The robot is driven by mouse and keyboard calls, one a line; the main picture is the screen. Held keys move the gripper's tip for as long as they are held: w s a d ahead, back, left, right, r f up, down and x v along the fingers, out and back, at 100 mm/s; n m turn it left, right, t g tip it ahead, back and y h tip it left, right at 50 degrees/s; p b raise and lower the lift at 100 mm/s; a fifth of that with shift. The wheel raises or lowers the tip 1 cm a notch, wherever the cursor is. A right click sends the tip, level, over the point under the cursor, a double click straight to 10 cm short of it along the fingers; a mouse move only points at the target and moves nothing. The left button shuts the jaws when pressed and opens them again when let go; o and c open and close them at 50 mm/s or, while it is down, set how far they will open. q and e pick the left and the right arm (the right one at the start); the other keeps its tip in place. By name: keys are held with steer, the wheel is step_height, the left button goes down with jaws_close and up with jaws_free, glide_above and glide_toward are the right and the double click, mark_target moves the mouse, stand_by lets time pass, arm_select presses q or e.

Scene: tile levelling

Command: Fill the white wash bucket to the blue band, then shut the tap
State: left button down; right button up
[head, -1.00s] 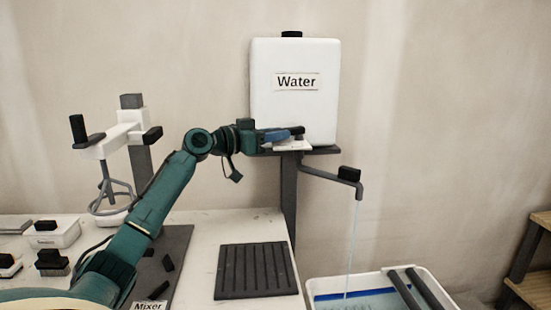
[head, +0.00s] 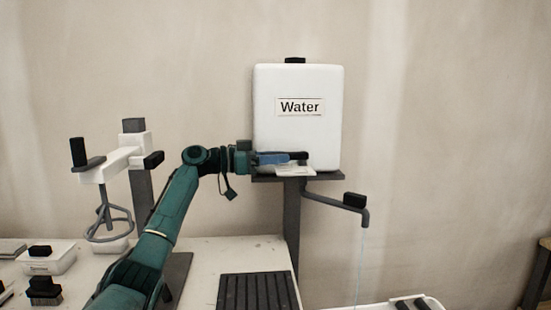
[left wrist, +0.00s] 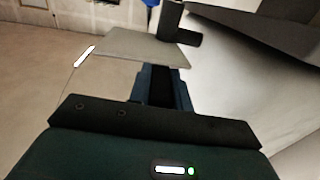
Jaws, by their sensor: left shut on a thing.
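The white water tank (head: 299,135) stands on a dark shelf. My left gripper (head: 296,157) is in front of its lower edge, shut on a small black grip (head: 302,156) above a pale flat plate (head: 295,170). I take this for the tap lever, but cannot be sure. The plate also shows in the left wrist view (left wrist: 140,47), just past the fingers (left wrist: 160,88). A thin water stream (head: 362,255) falls from the grey spout (head: 335,202). Only the rim of the white wash bucket (head: 437,302) shows; its water level and blue band are out of view. My right gripper is not in view.
A mixer stand (head: 124,170) is on the pale bench (head: 225,250) at left, near small boxes and blocks with black grips. A dark ribbed mat (head: 258,292) lies at the bench front. Wooden steps (head: 541,275) stand at far right.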

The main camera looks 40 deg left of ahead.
arm_select(q)
steer(key=c, duration=1.3)
jaws_free()
step_height(320, 180, up, 10)
steer(key=shift+r+p, duration=0.1)
steer(key=shift+p, duration=0.65)
